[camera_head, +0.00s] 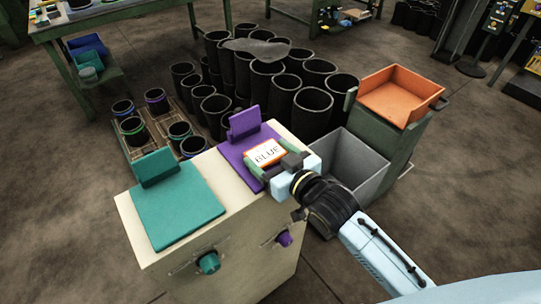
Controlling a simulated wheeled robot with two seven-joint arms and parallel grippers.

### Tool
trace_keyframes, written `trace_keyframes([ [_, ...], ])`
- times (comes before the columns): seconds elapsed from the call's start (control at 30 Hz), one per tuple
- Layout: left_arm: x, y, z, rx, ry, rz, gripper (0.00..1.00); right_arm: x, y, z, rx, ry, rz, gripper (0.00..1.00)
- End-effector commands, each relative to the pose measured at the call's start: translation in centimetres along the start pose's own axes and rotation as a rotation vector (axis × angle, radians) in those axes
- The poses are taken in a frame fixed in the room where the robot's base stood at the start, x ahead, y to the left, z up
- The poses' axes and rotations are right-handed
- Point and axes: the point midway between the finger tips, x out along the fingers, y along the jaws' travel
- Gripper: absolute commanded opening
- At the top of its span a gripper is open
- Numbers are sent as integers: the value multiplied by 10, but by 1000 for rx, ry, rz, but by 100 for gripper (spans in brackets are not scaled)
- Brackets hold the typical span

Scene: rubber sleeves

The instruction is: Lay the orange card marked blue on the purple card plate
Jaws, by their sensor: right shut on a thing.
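The orange card marked BLUE (267,153) has an orange border and a white face. My right gripper (269,162) is shut on it, with a green finger at each side of the card. The card is over the purple card plate (233,153), which lies on top of the cream cabinet and has a raised purple block at its back. I cannot tell whether the card touches the plate or is just above it. My left gripper is not in view.
A teal plate (178,212) lies on the left of the cream cabinet (223,220). A grey bin (350,165) and an orange tray (401,95) stand to the right. Several black sleeves (312,102) stand behind. Banded sleeves (132,128) stand on a pallet at left.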

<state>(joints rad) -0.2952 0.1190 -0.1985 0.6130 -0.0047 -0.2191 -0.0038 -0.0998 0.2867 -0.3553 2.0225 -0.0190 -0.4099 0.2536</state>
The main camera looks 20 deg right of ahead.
Motion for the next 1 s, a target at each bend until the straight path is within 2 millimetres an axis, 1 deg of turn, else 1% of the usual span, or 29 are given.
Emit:
trace_keyframes([
  [0.1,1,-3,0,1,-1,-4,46,1,0,3,0,0,0,54],
  [0.13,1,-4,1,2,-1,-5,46,1,0,3,0,0,0,79],
  [0.27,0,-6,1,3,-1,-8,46,0,0,3,0,0,0,96],
  [0.3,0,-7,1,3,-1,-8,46,0,0,3,0,0,0,99],
  [0.53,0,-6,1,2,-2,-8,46,0,0,2,0,0,0,99],
  [0.63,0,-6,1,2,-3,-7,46,0,0,-2,-1,1,0,99],
  [0.67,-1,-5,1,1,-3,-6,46,-3,0,-1,0,-1,0,99],
  [0.77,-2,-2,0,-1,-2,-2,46,-16,0,0,1,-2,0,99],
  [1.0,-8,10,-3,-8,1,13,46,-64,0,0,-1,-4,0,99],
])
